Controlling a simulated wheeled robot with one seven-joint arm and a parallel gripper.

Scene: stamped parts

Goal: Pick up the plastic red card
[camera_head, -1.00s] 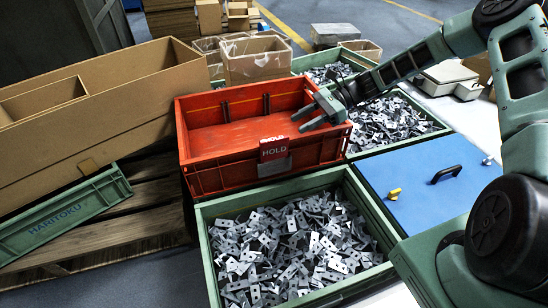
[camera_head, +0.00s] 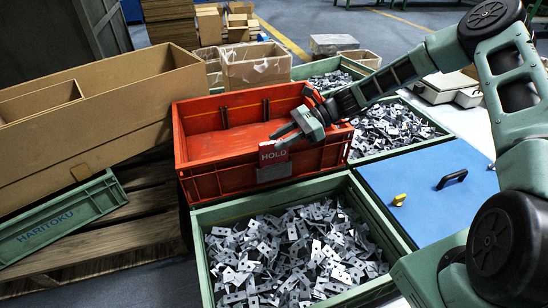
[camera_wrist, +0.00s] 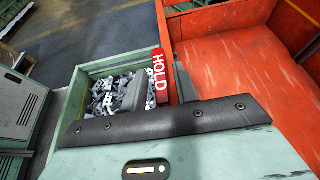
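The red card (camera_head: 272,154) with white HOLD lettering stands upright at the front wall of the red crate (camera_head: 205,184), above a grey holder (camera_head: 274,172). My gripper (camera_head: 280,138) is open at the card's upper edge, over the crate's front rim. In the wrist view the card (camera_wrist: 160,76) shows between my two separated fingers, closer to the right one. I cannot tell whether either finger touches it. The card's lower part is hidden in the wrist view. The crate's red floor (camera_wrist: 235,70) looks empty.
A green bin of stamped metal parts (camera_head: 290,250) stands in front of the crate. Another parts bin (camera_head: 390,130) is to the right, beside a blue lid (camera_head: 425,190) with a black handle. Cardboard boxes (camera_head: 95,110) and a green HARITOKU bin (camera_head: 60,222) are at the left.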

